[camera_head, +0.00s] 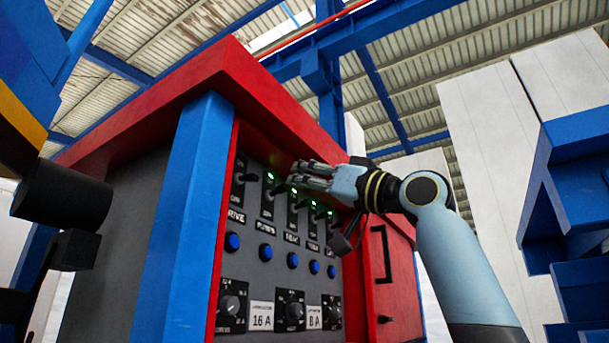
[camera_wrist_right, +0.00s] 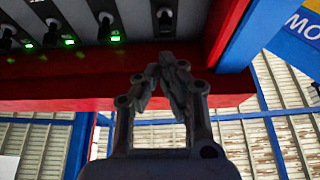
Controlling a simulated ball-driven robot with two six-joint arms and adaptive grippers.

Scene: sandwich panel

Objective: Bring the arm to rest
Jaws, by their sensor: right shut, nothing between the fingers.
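My right arm (camera_head: 448,245) comes in from the lower right in the head view. Its gripper (camera_head: 297,175) is in front of the upper part of the grey control panel (camera_head: 259,185), close to the row of switches with lit green lamps. In the right wrist view the gripper (camera_wrist_right: 165,70) is shut and empty, its fingertips together below the switch row (camera_wrist_right: 107,22). It overlaps the red panel frame (camera_wrist_right: 70,85) in the picture; I cannot tell whether it touches. The left gripper does not show in either view.
The panel has blue buttons (camera_head: 265,252) and rotary knobs (camera_head: 230,304) below the switches. A red door with a black handle (camera_head: 388,252) is at its right. Blue metal structures (camera_head: 575,200) stand at far right. A blue post (camera_head: 180,220) forms the panel's left corner.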

